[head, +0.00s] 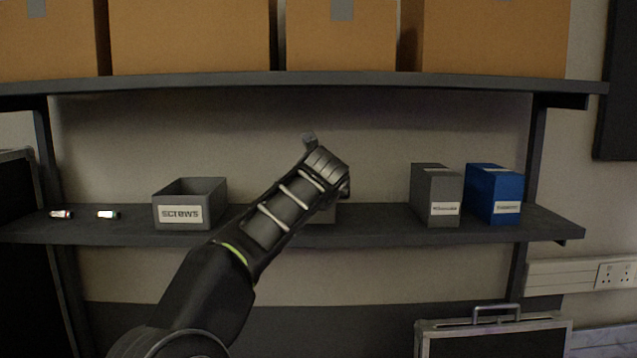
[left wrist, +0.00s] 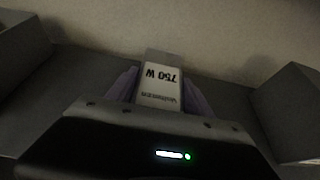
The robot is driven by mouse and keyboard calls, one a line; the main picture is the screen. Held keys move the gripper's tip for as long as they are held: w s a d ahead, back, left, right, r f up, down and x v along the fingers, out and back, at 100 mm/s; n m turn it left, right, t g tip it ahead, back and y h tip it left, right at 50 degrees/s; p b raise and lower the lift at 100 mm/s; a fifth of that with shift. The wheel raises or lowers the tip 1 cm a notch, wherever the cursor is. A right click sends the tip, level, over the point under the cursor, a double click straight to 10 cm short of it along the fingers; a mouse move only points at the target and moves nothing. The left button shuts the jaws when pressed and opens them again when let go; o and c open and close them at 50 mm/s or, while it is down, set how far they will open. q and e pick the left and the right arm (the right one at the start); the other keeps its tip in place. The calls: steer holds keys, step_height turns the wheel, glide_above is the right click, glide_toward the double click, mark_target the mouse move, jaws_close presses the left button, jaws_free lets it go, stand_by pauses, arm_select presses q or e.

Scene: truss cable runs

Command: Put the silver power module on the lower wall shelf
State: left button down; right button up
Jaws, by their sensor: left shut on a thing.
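The silver power module (left wrist: 160,85), with a white label reading 750 W, is between the two purple-grey fingers of my left gripper (left wrist: 160,97) in the left wrist view. The fingers are shut on its sides. In the head view my left gripper (head: 333,188) is over the middle of the lower wall shelf (head: 380,228), and a small grey part of the module (head: 321,214) shows below the hand. The arm hides the rest. The module is at shelf height; I cannot tell whether it touches the shelf. My right gripper is not in view.
A grey SCREWS bin (head: 189,204) is left of the hand. A grey box (head: 437,196) and a blue box (head: 495,194) stand to the right. Two small cylinders (head: 108,214) lie at far left. The upper shelf (head: 300,84) with cardboard boxes hangs above.

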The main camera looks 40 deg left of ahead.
arm_select(q)
steer(key=shift+f, duration=0.25)
steer(key=shift+f+b, duration=0.45)
steer(key=shift+f, duration=0.2)
stand_by(0.4)
steer(key=c, duration=0.6)
jaws_free()
steer(key=shift+c, duration=0.2)
steer(key=o, duration=0.3)
steer(key=shift+f, duration=0.15)
steer(key=shift+s+d, duration=0.25)
steer(key=b+v, duration=0.1)
steer(key=v, duration=0.2)
steer(key=b+v, duration=0.1)
steer(key=v, duration=0.3)
steer(key=shift+r, duration=0.3)
